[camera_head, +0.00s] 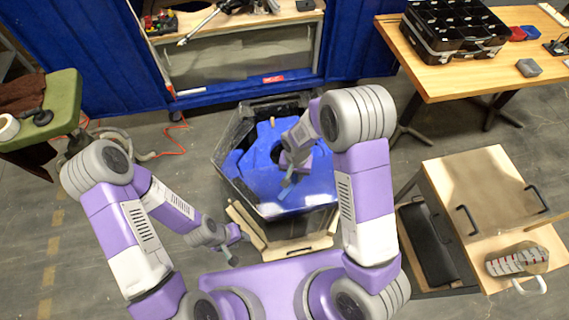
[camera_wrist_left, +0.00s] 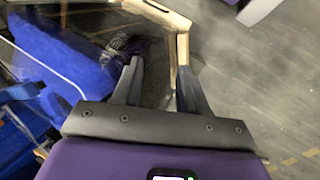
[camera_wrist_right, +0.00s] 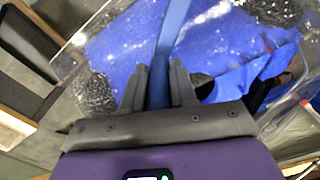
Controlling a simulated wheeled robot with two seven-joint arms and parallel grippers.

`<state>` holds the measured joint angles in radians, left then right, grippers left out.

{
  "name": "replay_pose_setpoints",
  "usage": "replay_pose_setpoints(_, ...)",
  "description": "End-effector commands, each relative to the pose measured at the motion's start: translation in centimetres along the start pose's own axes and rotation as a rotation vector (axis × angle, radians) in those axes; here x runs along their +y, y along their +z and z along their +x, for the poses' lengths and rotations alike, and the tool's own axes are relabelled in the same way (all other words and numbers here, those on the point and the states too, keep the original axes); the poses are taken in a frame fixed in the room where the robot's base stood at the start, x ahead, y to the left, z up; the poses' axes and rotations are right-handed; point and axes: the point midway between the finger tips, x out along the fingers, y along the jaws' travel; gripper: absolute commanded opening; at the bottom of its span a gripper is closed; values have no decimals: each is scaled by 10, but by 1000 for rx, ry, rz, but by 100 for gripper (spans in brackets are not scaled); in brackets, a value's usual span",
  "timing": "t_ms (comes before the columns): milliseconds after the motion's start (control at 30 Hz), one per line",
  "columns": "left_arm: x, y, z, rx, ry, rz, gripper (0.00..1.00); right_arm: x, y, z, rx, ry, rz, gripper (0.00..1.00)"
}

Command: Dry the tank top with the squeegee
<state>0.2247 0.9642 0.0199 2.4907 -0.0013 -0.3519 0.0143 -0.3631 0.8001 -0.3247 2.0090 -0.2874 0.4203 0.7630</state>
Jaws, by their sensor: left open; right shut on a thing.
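The tank (camera_head: 232,165) stands in the middle of the head view, with clear walls, a blue top (camera_head: 262,187) and a wooden base. White wet-looking patches and droplets show on the clear top in the right wrist view (camera_wrist_right: 120,45). My right gripper (camera_wrist_right: 158,88) is shut on the blue squeegee (camera_wrist_right: 172,30), over the front right of the tank top. The squeegee also shows in the head view (camera_head: 286,189); its far end is out of the right wrist view. My left gripper (camera_head: 234,243) is open and empty, low beside the tank's front left; its fingers (camera_wrist_left: 160,85) show a wooden edge behind them.
A wooden table (camera_head: 465,75) with a black organizer case (camera_head: 455,35) stands at the back right. A wooden-topped cart (camera_head: 470,190) holds a striped item (camera_head: 517,260) at right. A green chair (camera_head: 62,100) stands at left. A blue cabinet (camera_head: 90,60) is behind the tank.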

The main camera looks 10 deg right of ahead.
Motion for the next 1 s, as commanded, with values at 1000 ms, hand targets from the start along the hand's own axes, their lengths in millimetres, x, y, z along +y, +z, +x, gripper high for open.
replay_pose_setpoints(1000,12,2,-33,0,0,0,43,-30,14,-60,0,0,14,0)
